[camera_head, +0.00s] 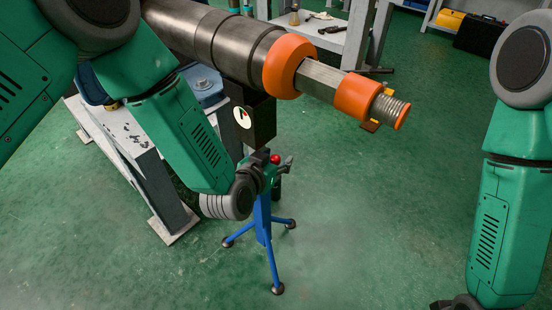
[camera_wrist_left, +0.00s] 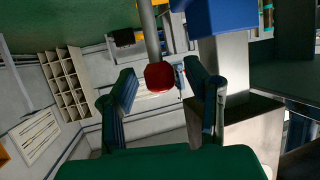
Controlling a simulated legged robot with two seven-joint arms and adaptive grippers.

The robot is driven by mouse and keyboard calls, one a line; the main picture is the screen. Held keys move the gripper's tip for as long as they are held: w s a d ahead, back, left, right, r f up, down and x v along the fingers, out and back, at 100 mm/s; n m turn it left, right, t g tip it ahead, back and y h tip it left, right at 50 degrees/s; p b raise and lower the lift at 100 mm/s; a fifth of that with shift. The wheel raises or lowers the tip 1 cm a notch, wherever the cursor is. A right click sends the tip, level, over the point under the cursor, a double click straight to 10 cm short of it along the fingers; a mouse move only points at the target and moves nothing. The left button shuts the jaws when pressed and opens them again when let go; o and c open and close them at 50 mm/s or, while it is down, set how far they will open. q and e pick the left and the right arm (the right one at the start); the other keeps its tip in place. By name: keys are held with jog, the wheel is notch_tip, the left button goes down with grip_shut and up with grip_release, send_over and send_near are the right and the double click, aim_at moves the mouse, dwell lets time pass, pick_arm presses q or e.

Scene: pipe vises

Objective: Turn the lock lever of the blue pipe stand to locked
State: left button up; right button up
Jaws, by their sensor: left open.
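The blue pipe stand (camera_head: 262,222) stands on three splayed legs on the floor, under a thick dark pipe. The red knob (camera_head: 275,159) of its lock lever shows just beside my left gripper (camera_head: 283,168). In the left wrist view the red knob (camera_wrist_left: 159,77) sits at the end of a grey rod (camera_wrist_left: 150,32), between the two spread fingers of my left gripper (camera_wrist_left: 160,72). The fingers look apart from it, with a gap on each side. A black block with a round white dial (camera_head: 242,118) is above the stand.
The dark pipe (camera_head: 225,42) with orange collars (camera_head: 288,66) and a threaded end (camera_head: 390,110) reaches over the stand. A grey bench (camera_head: 135,150) stands to the left. A grey table (camera_head: 325,38) is behind. The green floor (camera_head: 370,220) to the right is clear.

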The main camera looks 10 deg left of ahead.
pick_arm(q)
jog(key=shift+a, duration=0.1)
grip_shut()
jog(key=shift+s, duration=0.15)
jog(key=shift+s+a+f+n+t+h+b, duration=0.3)
jog(key=shift+s+a+t+h+b, duration=0.3)
jog(key=shift+t+b, duration=0.4)
jog(key=shift+s+a+f+n+t+h+b, duration=0.35)
jog(key=shift+s+t+b, duration=0.4)
jog(key=shift+t+b, duration=0.25)
jog(key=shift+s+a+f+n+t+h+b, duration=0.2)
jog(key=shift+s+a+t+h+b, duration=0.3)
jog(key=shift+s+t+b, duration=0.45)
jog(key=shift+w+a+t, duration=0.1)
jog(key=shift+w+t, duration=0.1)
jog(key=shift+t, duration=0.05)
grip_release()
